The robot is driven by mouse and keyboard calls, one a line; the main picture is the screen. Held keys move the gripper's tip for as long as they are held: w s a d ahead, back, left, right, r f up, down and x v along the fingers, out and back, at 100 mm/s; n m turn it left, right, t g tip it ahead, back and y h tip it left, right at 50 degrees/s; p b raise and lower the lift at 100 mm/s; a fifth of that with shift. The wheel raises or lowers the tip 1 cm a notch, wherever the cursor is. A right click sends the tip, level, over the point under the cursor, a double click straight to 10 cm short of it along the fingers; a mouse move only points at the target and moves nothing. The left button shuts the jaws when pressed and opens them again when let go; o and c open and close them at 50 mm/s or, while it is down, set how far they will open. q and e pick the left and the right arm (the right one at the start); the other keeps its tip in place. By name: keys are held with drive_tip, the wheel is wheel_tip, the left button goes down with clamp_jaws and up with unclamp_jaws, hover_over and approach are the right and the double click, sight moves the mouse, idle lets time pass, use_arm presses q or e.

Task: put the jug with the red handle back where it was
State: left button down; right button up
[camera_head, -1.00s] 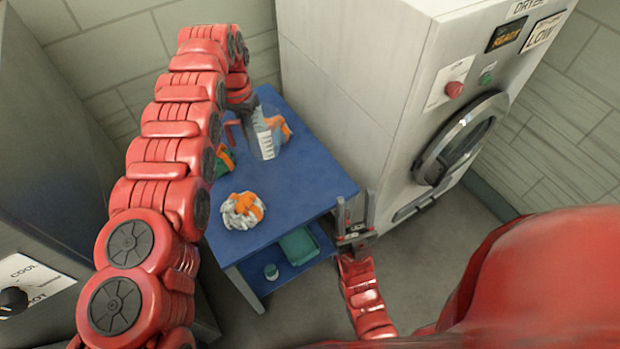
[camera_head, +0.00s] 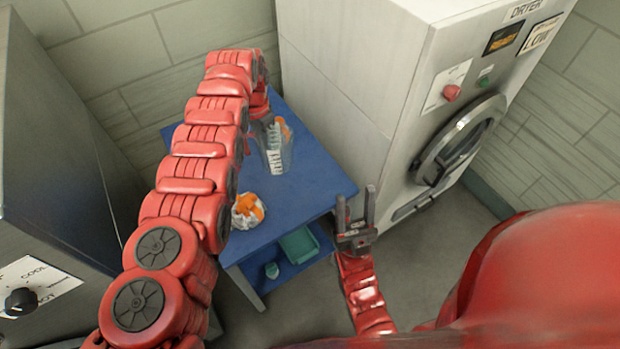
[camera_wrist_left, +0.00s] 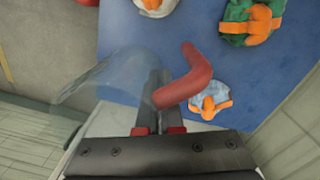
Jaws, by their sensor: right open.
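The clear jug (camera_head: 279,150) has a white scale strip and stands out over the far part of the blue table (camera_head: 310,175). In the left wrist view its see-through body (camera_wrist_left: 95,85) is left of the fingers and its red handle (camera_wrist_left: 198,80) crosses them. My left gripper (camera_wrist_left: 155,90) has its fingers close together at the handle and appears shut on it. I cannot tell whether the jug touches the tabletop. My right gripper (camera_head: 355,203) is open and empty beside the table's right front corner.
A white and orange bundle (camera_head: 248,210) lies on the table, partly behind my left arm. The left wrist view also shows a green and orange bundle (camera_wrist_left: 250,22). A green tray (camera_head: 299,243) is on the lower shelf. The dryer (camera_head: 370,75) stands close on the right.

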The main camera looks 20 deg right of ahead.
use_arm(q)
drive_tip(key=shift+s+d+f, duration=0.1)
drive_tip(key=shift+s+f, duration=0.1)
drive_tip(key=shift+s+d+f+m, duration=0.15)
drive_tip(key=shift+m, duration=0.25)
drive_tip(key=shift+d+f+p, duration=0.2)
drive_tip(key=shift+f+p, duration=0.05)
drive_tip(key=shift+p, duration=0.1)
drive_tip(key=shift+s+d+f+m, duration=0.1)
drive_tip(key=shift+f+m, duration=0.05)
drive_tip(key=shift+m, duration=0.15)
